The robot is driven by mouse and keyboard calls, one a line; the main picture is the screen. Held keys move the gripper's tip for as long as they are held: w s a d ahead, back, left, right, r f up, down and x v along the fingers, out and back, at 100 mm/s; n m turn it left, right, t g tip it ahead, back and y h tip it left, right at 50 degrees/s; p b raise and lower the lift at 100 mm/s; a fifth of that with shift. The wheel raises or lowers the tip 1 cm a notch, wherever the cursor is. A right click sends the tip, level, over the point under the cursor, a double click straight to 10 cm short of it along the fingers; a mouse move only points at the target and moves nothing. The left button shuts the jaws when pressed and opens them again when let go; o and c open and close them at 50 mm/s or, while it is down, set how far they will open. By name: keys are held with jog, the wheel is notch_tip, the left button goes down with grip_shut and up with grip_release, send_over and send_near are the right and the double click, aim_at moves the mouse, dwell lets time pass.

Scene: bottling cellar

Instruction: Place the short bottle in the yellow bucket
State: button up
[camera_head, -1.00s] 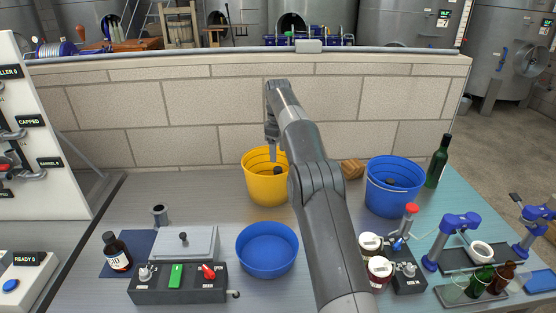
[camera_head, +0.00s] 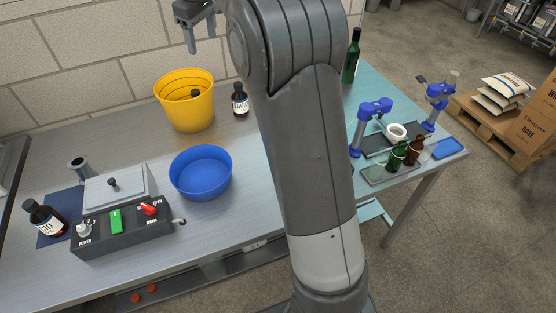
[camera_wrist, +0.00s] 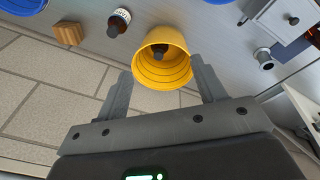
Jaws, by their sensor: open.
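The yellow bucket (camera_head: 174,112) stands on the bench near the wall; it also shows in the wrist view (camera_wrist: 171,76). A dark, short object with a narrow top (camera_head: 195,93) is inside it and shows between my fingers in the wrist view (camera_wrist: 160,50); its lower part is hidden by the bucket wall. A short brown bottle with a white label (camera_head: 240,103) stands upright just right of the bucket. Another short dark bottle (camera_head: 46,218) stands at the far left. My gripper (camera_head: 201,36) is open and empty, above the bucket and apart from it.
A blue basin (camera_head: 202,190) and a grey control box (camera_head: 125,232) stand in front. A tall green bottle (camera_head: 350,62) is at the back right. The wrist view shows a wooden block (camera_wrist: 67,33) near the wall. The bench around the basin is mostly clear.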

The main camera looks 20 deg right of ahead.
jog(key=s+d+r+m+t, duration=0.1)
jog(key=s+d+m, duration=0.1)
jog(key=s, duration=0.9)
jog(key=s+d+r+m+t, duration=0.1)
jog(key=s+m, duration=0.1)
jog(key=s, duration=0.9)
jog(key=s+d+f+m, duration=0.1)
jog(key=s+f+m, duration=0.1)
jog(key=s+f, duration=0.3)
jog(key=s+f+m+t, duration=0.1)
jog(key=s+f, duration=0.4)
jog(key=s, duration=0.6)
jog(key=shift+s+d+f+m+t, duration=0.3)
jog(key=shift+d+m, duration=0.05)
jog(key=shift+m, duration=0.15)
